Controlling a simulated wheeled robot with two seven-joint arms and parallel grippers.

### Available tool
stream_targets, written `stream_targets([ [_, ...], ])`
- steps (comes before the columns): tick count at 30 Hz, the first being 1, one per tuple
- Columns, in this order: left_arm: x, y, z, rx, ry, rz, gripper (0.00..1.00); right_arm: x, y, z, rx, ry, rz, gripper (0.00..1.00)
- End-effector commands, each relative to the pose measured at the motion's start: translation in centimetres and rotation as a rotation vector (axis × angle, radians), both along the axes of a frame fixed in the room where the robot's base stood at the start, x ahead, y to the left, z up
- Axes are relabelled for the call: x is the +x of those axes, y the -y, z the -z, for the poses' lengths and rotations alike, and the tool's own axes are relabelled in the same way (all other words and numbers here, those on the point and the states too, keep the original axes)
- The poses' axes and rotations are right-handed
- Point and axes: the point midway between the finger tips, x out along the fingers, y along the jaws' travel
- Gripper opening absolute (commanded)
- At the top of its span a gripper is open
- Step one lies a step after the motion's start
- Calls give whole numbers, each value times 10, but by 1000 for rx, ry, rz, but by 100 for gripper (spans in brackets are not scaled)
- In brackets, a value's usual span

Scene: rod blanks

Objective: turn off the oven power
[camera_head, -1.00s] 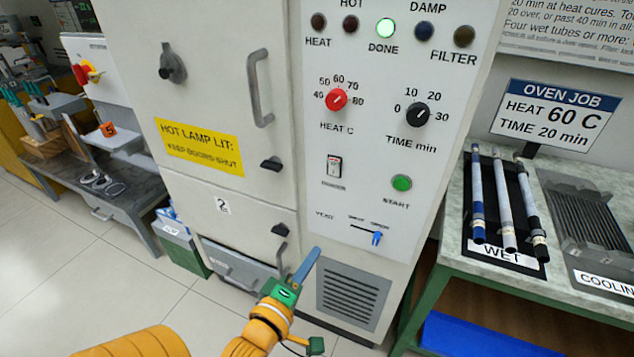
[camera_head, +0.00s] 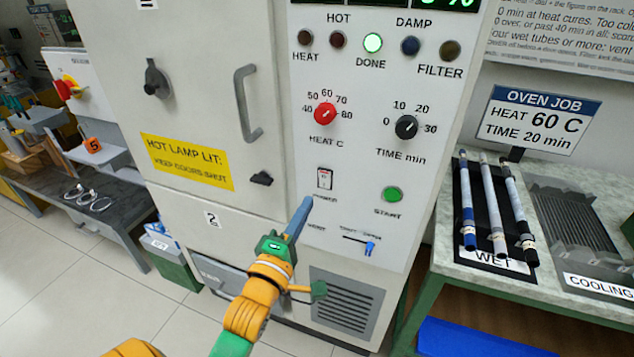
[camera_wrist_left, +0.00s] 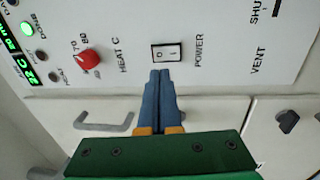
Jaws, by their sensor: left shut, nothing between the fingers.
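The oven's power switch (camera_head: 324,178) is a small rocker on the white panel, below the red heat dial. In the left wrist view the rocker (camera_wrist_left: 166,52) has a black frame, a white face with O and I marks, and the word POWER beside it. My left gripper (camera_head: 306,203) is shut and empty. Its blue fingertips (camera_wrist_left: 160,75) appear just short of the rocker's edge in the wrist view; I cannot tell whether they touch the panel. The oven (camera_head: 205,95) has its doors shut, and the green DONE lamp (camera_head: 372,43) is lit. My right gripper is not in view.
The red heat dial (camera_head: 325,114), time dial (camera_head: 406,127), green start button (camera_head: 392,194) and blue vent slider (camera_head: 369,248) surround the switch. A door handle (camera_head: 248,103) sticks out at left. A bench with tubes on a WET tray (camera_head: 484,258) stands at right.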

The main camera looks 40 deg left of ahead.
Motion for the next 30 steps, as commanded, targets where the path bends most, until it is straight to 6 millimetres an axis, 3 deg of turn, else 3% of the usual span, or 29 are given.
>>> stream_targets([
  [6,43,-10,-8,2,2,1,0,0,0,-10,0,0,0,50],
  [10,58,-14,-9,1,1,0,0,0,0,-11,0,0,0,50],
  [23,66,-16,-8,0,0,0,0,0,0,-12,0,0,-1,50],
  [26,68,-16,-15,-5,-18,-1,0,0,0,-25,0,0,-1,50],
  [30,74,-18,-27,-24,-94,-2,0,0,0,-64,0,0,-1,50],
])
